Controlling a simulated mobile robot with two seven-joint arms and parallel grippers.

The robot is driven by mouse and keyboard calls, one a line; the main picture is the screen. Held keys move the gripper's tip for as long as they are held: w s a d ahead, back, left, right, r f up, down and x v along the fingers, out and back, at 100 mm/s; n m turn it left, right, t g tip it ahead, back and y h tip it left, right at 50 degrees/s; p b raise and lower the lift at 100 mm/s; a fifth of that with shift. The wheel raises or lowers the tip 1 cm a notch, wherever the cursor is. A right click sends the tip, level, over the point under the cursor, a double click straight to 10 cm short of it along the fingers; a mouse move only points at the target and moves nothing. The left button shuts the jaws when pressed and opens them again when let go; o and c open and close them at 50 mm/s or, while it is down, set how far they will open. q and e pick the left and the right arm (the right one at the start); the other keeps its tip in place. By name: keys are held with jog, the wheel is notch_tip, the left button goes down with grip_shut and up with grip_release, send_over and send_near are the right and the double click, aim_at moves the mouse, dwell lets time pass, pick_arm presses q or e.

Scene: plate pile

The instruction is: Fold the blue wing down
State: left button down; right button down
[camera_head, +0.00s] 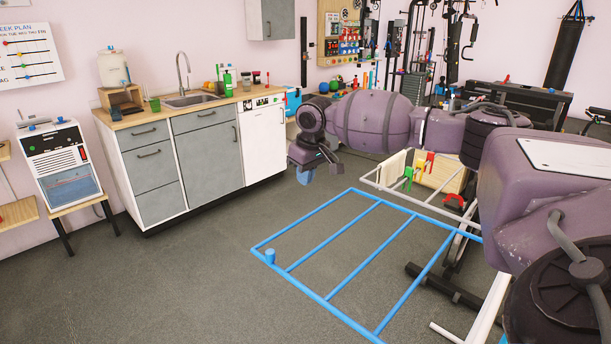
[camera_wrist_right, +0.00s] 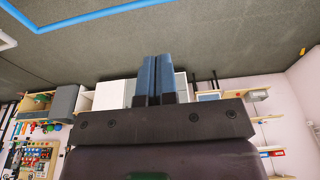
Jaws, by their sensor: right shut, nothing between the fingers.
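The blue wing (camera_head: 320,297) is a flat frame of blue tubes with several crossbars, spread out over the floor in the head view. A short blue knob (camera_head: 270,256) stands on its left edge. The wing appears to reach out level from the white rack at right. Part of a blue tube (camera_wrist_right: 100,11) also shows at the top of the right wrist view. My right gripper (camera_head: 305,176) is beyond the wing's far edge, apart from it in the picture. Its blue fingers (camera_wrist_right: 157,72) are together and empty. My left gripper is not in view.
The white rack (camera_head: 392,194) holds a pale cloth and coloured clips beside a wooden crate (camera_head: 440,176). A counter with a sink (camera_head: 190,100) stands at the back left. Gym gear fills the back right. The grey floor (camera_head: 150,280) left of the wing is clear.

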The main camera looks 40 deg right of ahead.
jog(key=f, duration=0.5)
jog(key=f+b, duration=0.1)
jog(key=f, duration=0.2)
jog(key=shift+w+f, duration=0.3)
jog(key=shift+w, duration=0.05)
jog(key=shift+s+f, duration=0.2)
jog(key=shift+f, duration=0.6)
